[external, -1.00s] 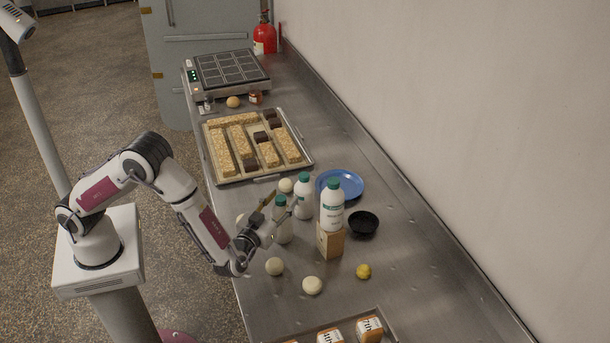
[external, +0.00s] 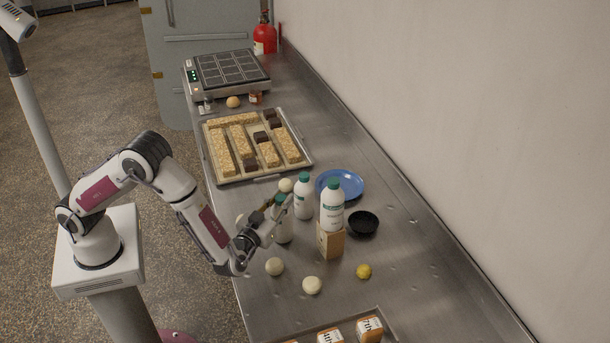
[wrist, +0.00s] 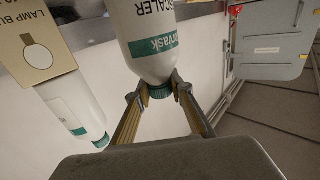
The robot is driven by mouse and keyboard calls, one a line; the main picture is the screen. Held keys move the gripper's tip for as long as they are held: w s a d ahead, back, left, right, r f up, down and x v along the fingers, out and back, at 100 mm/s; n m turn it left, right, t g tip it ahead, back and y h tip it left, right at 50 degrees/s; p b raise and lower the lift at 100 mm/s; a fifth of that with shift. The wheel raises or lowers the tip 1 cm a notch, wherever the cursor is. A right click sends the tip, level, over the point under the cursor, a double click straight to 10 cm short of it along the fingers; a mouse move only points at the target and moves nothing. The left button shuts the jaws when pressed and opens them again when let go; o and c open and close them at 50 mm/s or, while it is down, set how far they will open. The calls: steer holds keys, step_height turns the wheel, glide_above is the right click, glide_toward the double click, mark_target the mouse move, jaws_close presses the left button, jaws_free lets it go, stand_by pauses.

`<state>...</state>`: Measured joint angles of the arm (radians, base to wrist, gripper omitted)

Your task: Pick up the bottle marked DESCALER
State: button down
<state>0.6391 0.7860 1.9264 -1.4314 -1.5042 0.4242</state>
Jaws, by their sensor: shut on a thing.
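The white bottle with a teal label ending in "SCALER" (wrist: 150,45) shows upside down in the wrist view. A third white bottle (external: 332,212) stands on a small cardboard box (external: 329,242) to the right. That third bottle shows in the wrist view (wrist: 75,108), beside the held one.
Pale dough balls (external: 275,266) lie near the bottles. A blue plate (external: 350,181), a black bowl (external: 363,223) and a lemon (external: 363,271) are to the right. A tray of bars (external: 220,180) lies farther back. The wall borders the counter's right side.

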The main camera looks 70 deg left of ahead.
steer(key=shift+r, duration=5)
